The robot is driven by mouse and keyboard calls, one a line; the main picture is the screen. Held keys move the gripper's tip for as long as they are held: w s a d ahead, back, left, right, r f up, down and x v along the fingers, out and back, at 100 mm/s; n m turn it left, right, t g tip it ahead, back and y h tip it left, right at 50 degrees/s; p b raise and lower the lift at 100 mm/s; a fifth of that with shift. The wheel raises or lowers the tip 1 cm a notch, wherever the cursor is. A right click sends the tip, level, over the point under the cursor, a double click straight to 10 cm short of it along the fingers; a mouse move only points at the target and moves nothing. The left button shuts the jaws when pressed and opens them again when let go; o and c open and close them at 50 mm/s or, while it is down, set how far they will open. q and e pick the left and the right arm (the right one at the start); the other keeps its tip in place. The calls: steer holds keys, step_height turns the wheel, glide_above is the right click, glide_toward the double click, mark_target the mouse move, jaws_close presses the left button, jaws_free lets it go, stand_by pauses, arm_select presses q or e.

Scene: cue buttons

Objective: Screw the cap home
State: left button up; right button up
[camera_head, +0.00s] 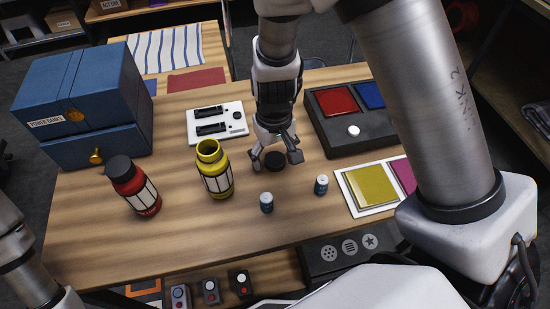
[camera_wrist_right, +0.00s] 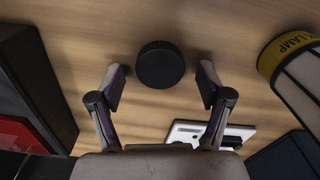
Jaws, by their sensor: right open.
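A yellow bottle (camera_head: 215,172) stands upright and uncapped on the wooden table; its side also shows in the right wrist view (camera_wrist_right: 296,68). A black round cap (camera_head: 275,160) lies on the table to the right of the yellow bottle. My right gripper (camera_head: 275,157) points down over the cap and is open. In the right wrist view the cap (camera_wrist_right: 160,64) is between and just beyond the two fingertips, with gaps on both sides. A red bottle (camera_head: 136,187) with a black cap on it stands left of the yellow one. My left gripper is not visible.
A blue box with drawers (camera_head: 84,95) stands at the left. A white device (camera_head: 217,122) lies behind the yellow bottle. Two small vials (camera_head: 267,202) (camera_head: 321,185) stand in front of the cap. A dark button box (camera_head: 325,128) and a colour-pad board (camera_head: 347,209) are at the right.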

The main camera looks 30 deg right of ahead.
mark_target(274, 158)
steer(key=shift+s, duration=0.1)
steer(key=c, duration=0.9)
step_height(274, 158, up, 10)
steer(key=shift+p, duration=0.35)
